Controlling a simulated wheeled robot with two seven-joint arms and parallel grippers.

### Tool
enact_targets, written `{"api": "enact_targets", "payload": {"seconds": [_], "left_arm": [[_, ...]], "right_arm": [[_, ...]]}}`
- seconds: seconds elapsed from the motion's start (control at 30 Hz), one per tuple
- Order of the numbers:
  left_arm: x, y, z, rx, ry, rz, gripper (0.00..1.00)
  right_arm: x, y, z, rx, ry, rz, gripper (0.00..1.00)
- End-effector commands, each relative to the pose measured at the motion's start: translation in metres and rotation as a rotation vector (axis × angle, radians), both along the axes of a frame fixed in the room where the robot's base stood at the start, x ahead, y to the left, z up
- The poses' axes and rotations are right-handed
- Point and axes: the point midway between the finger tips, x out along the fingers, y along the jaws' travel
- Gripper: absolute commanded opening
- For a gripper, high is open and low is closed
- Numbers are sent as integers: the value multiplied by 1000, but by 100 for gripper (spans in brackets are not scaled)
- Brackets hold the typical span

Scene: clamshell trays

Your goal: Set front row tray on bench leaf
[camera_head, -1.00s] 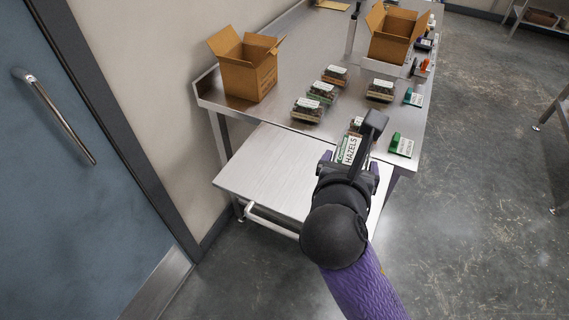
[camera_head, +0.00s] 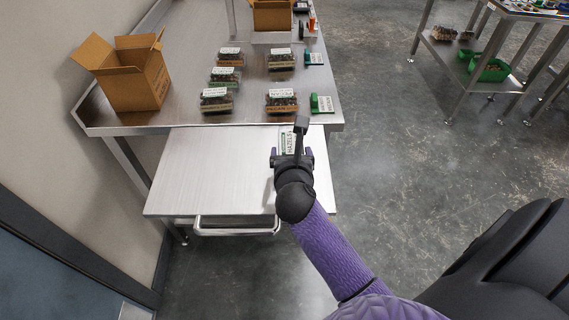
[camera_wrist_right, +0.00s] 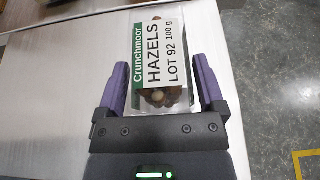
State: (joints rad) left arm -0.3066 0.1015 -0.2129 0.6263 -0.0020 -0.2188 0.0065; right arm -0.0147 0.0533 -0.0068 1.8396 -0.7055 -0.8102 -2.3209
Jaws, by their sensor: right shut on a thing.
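My right gripper (camera_head: 291,155) is shut on a clear clamshell tray of hazelnuts (camera_head: 288,143) with a white and green HAZELS label. In the right wrist view the tray (camera_wrist_right: 159,97) sits between the two purple fingers of the gripper (camera_wrist_right: 160,75), label facing the camera. The bench leaf (camera_head: 205,170) is the bare metal panel at the near end of the bench; the held tray is over its right part. I cannot tell if the tray touches the leaf. My left gripper is not in view.
Several labelled trays stand on the bench (camera_head: 180,100), the nearest being a left tray (camera_head: 215,100) and a right tray (camera_head: 281,101). An open carton (camera_head: 135,80) stands at left. The leaf's left and middle are clear.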

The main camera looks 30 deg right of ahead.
Motion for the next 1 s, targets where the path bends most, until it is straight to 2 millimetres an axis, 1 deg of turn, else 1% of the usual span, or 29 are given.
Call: {"api": "enact_targets", "payload": {"seconds": [0.03, 0.07, 0.27, 0.4, 0.43, 0.47, 0.67, 0.77, 0.87, 1.0], "left_arm": [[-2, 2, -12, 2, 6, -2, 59], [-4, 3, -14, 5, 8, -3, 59], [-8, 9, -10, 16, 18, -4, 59], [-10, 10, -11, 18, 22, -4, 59], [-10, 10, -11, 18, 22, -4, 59], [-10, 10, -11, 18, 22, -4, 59], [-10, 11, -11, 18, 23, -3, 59], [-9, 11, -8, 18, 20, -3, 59], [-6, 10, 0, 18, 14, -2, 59], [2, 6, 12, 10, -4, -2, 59]], "right_arm": [[0, 0, -18, 2, 4, -1, 24], [0, 0, -21, 1, 5, -1, 24], [0, 0, -16, 0, 0, 1, 24], [0, 0, -20, -1, 1, 2, 24], [0, 0, -19, -2, 1, 1, 94], [0, 0, -19, -1, 0, 0, 100], [0, 1, -19, -1, 0, 0, 100], [-2, 1, -14, 1, 1, 0, 100], [-14, 9, -7, 0, 2, 2, 100], [-39, 25, 6, 0, 2, 3, 100]]}}
